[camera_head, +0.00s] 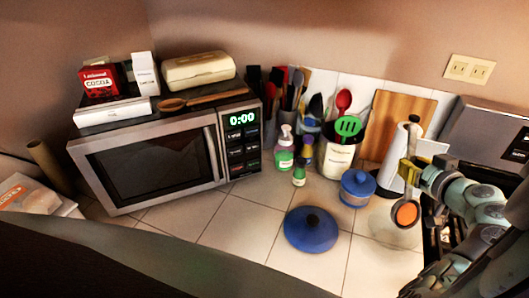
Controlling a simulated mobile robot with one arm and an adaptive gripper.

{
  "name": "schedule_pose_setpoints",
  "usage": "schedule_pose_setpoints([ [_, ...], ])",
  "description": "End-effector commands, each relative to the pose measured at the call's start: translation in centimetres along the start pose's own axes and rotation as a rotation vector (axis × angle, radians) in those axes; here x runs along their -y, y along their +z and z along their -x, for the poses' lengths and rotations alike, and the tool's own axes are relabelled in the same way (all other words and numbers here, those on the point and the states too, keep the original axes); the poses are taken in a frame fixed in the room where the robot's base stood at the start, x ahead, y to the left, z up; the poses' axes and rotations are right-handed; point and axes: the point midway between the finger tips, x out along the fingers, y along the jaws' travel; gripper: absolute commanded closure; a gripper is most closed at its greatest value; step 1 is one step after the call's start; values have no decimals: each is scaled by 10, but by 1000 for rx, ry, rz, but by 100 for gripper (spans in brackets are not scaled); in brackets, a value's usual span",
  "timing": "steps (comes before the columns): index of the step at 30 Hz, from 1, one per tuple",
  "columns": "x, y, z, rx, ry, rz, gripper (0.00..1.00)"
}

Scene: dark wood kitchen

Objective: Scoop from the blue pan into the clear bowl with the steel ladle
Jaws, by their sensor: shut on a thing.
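My gripper (424,170) is shut on the steel ladle at the right. The handle points up and the round ladle bowl (407,213) hangs below, with orange contents showing in it. The clear bowl (385,236) seems to be the faint, see-through shape on the counter below the ladle; its outline is hard to make out. A low, round blue lid-like piece with a dark knob (311,229) lies on the counter. I cannot tell whether either is the blue pan.
A microwave (155,160) stands at the left with boxes and a wooden spoon on top. Bottles (285,148), a white utensil crock (336,158), a wooden board (395,118) and a paper towel roll line the back. Tiled counter (235,218) before the microwave is clear.

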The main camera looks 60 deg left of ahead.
Motion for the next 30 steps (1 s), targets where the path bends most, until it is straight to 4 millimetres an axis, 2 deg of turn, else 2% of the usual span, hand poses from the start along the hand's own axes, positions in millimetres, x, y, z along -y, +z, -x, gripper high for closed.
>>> schedule_pose_setpoints([
  [6, 0, 6, 6, -52, 2, 0, 100],
  [30, -1, 4, 30, -230, 1, 2, 100],
])
